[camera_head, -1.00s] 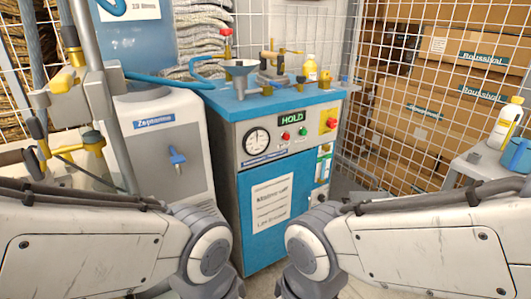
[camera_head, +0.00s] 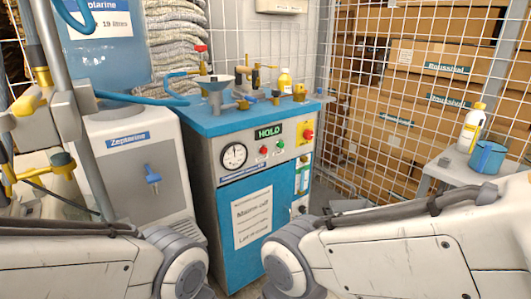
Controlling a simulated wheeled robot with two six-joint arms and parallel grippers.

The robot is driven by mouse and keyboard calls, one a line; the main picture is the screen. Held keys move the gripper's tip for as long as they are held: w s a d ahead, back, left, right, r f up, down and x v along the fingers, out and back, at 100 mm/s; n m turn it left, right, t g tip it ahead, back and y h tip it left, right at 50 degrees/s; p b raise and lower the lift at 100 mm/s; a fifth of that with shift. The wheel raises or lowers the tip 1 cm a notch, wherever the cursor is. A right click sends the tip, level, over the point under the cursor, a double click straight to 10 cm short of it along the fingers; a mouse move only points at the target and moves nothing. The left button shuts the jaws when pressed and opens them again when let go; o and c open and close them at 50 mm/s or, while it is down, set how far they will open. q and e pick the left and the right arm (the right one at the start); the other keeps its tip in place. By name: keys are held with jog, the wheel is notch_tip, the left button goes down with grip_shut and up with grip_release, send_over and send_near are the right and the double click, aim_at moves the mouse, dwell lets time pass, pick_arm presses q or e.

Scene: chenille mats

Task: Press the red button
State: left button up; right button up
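A small red button (camera_head: 263,150) sits on the grey front panel of a blue-topped machine (camera_head: 224,123), below a green-lit "HOLD" display (camera_head: 269,132). A green button (camera_head: 281,146) is just right of it, and a round dial gauge (camera_head: 234,156) is to its left. A larger red knob (camera_head: 307,133) on a yellow plate is at the panel's right end. Only links of my two arms show, low at left and right. Neither gripper is in the picture, and nothing of mine touches the panel.
A white cabinet with a blue tap (camera_head: 152,179) stands left of the machine. Wire mesh and boxes stand behind.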

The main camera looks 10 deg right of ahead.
grip_shut()
dwell(1.4)
